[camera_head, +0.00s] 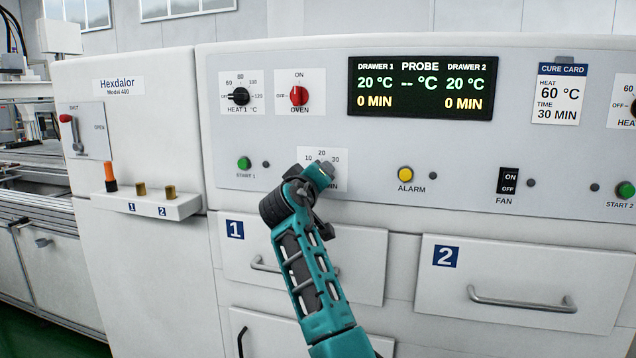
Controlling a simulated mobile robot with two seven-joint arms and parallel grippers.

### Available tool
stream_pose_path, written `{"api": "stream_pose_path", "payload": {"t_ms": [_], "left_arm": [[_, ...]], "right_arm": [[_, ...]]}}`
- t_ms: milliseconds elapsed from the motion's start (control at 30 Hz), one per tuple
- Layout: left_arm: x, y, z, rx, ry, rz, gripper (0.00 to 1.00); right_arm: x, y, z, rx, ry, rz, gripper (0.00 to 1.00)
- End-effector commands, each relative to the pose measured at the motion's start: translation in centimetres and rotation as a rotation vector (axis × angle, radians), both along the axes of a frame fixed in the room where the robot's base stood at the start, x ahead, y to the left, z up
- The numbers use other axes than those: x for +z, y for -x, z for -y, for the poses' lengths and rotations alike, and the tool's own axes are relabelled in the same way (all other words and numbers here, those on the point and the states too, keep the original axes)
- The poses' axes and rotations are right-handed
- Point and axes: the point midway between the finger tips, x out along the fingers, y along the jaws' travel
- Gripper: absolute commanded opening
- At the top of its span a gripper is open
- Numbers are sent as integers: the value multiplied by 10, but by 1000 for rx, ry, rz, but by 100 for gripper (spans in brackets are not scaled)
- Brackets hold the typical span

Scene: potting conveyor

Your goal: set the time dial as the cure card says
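The cure card (559,94) at the upper right reads HEAT 60 °C, TIME 30 MIN. The time dial plate (308,154) shows 10, 20 and 30 on the lower panel; its knob and pointer are hidden behind my gripper. One teal arm enters from the bottom, right of centre, and I take it as my right; its gripper (322,172) is at the dial, and its fingers are too hidden to tell open from shut. My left gripper is not in view. The display (421,90) reads 20 °C and 0 MIN for both drawers, with no probe value.
Nearby are the black HEAT 1 knob (239,96), red OVEN knob (299,96), green START 1 button (244,163), yellow ALARM button (405,173) and FAN switch (508,181). Drawer 1 (365,273) and drawer 2 (523,282) are shut below. A small shelf (155,206) juts out left.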

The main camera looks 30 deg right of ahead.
Motion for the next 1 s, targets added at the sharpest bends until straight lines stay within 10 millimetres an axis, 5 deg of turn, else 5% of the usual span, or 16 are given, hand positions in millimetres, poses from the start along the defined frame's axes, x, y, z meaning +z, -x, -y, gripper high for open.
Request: {"api": "stream_pose_path", "payload": {"t_ms": [533, 567, 800, 1000], "left_arm": [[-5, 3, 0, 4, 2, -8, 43], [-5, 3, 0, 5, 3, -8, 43], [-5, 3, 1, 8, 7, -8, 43], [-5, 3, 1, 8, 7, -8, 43]], "right_arm": [[-1, 0, -1, 1, -20, 18, 14], [-1, 0, -1, 1, -20, 18, 46], [-1, 0, 0, 1, -18, 18, 70], [0, 0, 0, 1, -17, 19, 70]]}}
